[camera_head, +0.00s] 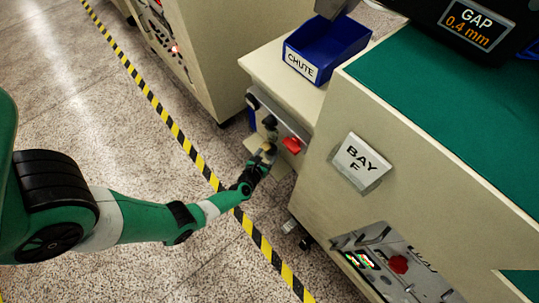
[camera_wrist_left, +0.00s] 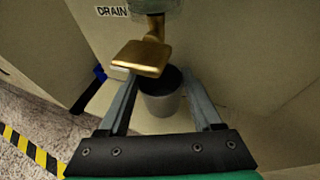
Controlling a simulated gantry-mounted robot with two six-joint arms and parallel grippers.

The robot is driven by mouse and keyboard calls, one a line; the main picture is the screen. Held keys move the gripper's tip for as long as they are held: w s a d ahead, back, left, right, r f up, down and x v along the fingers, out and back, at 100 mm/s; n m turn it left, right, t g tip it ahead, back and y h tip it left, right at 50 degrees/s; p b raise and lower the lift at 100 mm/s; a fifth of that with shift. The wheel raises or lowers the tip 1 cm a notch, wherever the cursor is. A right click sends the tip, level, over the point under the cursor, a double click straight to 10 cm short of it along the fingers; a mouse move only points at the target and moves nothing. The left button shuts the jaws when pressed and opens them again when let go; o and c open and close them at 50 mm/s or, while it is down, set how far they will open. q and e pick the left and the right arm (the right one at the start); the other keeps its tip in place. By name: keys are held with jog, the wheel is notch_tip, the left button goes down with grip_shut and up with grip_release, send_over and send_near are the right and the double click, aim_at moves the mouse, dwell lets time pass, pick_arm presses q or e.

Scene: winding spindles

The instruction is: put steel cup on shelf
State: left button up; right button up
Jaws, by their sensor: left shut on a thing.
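The steel cup (camera_wrist_left: 162,98) is a grey cup with a dark opening, seen between the two fingers of my left gripper (camera_wrist_left: 160,103) in the left wrist view. The gripper is shut on it, one finger on each side. A brass tap (camera_wrist_left: 142,57) is just above and in front of the cup. A pale ledge (camera_wrist_left: 113,122), which looks like the shelf, lies below; I cannot tell whether the cup touches it. In the head view my left gripper (camera_head: 267,156) is at the low cabinet's front, where the cup is too small to make out clearly. My right gripper is not seen.
A DRAIN label (camera_wrist_left: 112,11) is on the panel behind the tap. A red knob (camera_head: 292,145) is close to the gripper. A blue CHUTE bin (camera_head: 303,66) stands on the cabinet top. The BAY F cabinet is at right. Open floor with striped tape (camera_head: 181,137) is at left.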

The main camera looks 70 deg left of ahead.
pick_arm(q)
notch_tip(320, 180, down, 2)
jog(key=shift+f+b, duration=0.2)
jog(key=shift+b, duration=0.15)
jog(key=shift+s+r, duration=0.15)
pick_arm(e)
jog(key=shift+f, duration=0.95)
pick_arm(q)
jog(key=o, duration=1.4)
